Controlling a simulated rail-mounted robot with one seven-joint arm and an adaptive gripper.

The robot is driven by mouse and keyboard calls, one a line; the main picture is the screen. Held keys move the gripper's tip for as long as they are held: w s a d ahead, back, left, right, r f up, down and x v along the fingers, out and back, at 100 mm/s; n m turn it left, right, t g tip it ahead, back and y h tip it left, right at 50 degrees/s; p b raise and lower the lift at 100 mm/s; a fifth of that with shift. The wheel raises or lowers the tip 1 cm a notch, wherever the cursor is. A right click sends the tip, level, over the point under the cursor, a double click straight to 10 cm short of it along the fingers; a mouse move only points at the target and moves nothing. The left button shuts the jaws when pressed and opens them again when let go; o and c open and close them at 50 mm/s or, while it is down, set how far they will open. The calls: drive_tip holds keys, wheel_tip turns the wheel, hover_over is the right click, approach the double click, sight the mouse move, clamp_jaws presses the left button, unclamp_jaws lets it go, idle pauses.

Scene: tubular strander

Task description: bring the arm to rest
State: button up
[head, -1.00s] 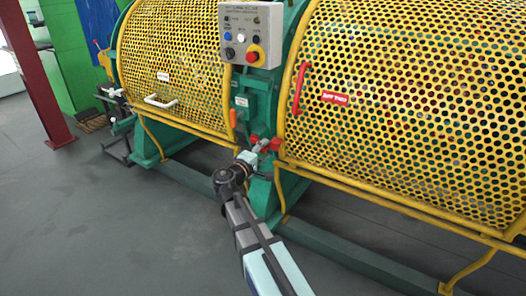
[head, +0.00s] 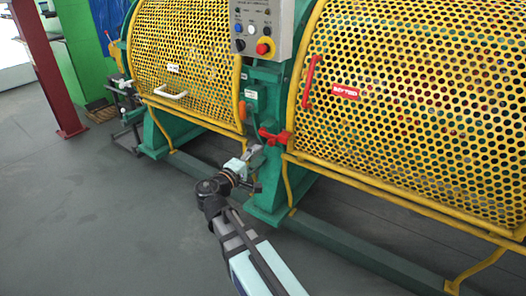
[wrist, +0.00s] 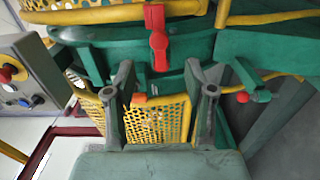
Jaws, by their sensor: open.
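My gripper (head: 254,153) is at the end of my outstretched arm, in front of the green post between the two yellow guards. In the wrist view its two grey fingers stand apart with nothing between them, so my gripper (wrist: 160,78) is open and empty. A red handle (head: 274,137) on the green post is just above and to the right of the fingers in the head view. The red handle (wrist: 158,40) also shows beyond the fingertips in the wrist view, with a visible gap to them.
Yellow perforated guards (head: 410,115) stand on both sides of the post. A grey control box (head: 262,27) with a red button hangs above it. A green base rail (head: 335,245) runs along the floor. The grey floor (head: 95,215) at the left is open.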

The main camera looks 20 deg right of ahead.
drive_tip(key=shift+v, duration=0.9)
drive_tip(key=shift+d, duration=0.1)
